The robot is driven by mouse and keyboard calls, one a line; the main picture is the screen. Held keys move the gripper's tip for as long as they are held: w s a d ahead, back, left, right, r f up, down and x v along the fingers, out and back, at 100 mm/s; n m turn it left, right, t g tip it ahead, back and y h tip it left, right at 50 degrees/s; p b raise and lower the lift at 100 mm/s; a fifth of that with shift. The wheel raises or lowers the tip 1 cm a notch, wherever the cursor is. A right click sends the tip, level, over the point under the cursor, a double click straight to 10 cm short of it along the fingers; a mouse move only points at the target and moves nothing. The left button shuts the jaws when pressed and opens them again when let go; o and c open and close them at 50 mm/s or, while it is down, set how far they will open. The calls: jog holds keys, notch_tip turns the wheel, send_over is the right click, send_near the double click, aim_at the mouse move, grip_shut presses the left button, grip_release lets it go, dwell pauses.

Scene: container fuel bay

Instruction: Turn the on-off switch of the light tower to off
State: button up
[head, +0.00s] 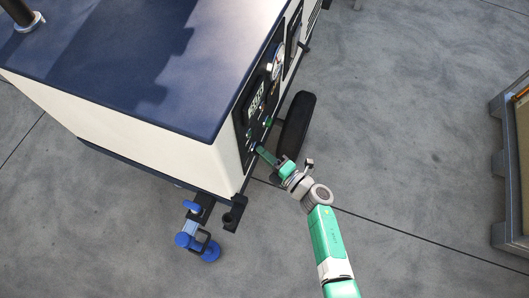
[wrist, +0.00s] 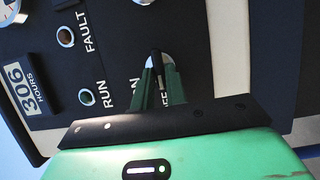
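The light tower (head: 165,150) is a white cabinet with a dark blue top. Its black control panel (head: 243,117) faces right in the head view and appears turned sideways in the wrist view. The on-off switch (wrist: 156,61) has a black lever on a pale round base. Its labels are partly hidden by my fingers; only the ends of ON and OFF show. My gripper (wrist: 158,68) has its two green fingers close together, one on each side of the lever, and looks shut on it. In the head view my gripper (head: 262,153) reaches the lower front of the panel.
Above the switch in the wrist view is another control (wrist: 143,2), cut off. A FAULT lamp (wrist: 65,37), a RUN lamp (wrist: 86,97) and an hours display (wrist: 24,88) sit left. A black tyre (head: 296,124) and blue jack (head: 197,240) are near my arm. Open floor lies right.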

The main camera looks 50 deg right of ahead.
jog(key=o, duration=0.3)
jog(key=s+p, duration=0.4)
jog(key=s, duration=0.3)
jog(key=shift+s, duration=0.4)
